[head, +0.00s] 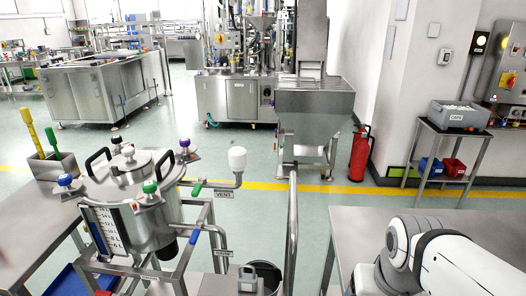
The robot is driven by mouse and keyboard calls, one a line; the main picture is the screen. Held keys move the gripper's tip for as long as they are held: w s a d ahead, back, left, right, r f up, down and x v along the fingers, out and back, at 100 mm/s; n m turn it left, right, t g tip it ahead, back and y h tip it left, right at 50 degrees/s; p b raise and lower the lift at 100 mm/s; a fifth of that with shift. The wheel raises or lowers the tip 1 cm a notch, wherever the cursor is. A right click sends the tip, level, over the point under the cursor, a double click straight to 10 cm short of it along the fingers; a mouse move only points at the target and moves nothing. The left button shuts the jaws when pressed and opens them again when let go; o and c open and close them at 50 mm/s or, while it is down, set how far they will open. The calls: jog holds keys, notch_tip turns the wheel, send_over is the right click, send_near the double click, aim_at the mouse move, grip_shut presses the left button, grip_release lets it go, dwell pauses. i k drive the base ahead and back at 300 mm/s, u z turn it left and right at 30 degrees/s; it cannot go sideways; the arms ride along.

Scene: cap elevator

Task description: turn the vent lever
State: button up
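A steel vessel (143,215) with black handles stands in a frame left of centre in the head view. A sign reading VENT (223,195) is on the pipework to its right. A small green lever (197,188) is on the pipe just left of that sign. A blue lever (195,237) sits lower, near another label (225,253) that is too small to read surely. White links of my arm show at the lower right, well apart from the vessel. My gripper is outside the picture.
A steel table (350,225) is at the lower right, and another bench (30,215) is at the left. A vertical rail (292,235) and a dark bin (264,275) stand between vessel and right table. A red extinguisher (360,153) is by the wall. Green floor is open behind the vessel.

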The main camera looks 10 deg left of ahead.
aim_at(202, 180)
jog(key=z, duration=1.4)
jog(key=k, duration=1.3)
jog(key=u, duration=1.8)
jog(key=i, duration=1)
jog(key=u, duration=0.05)
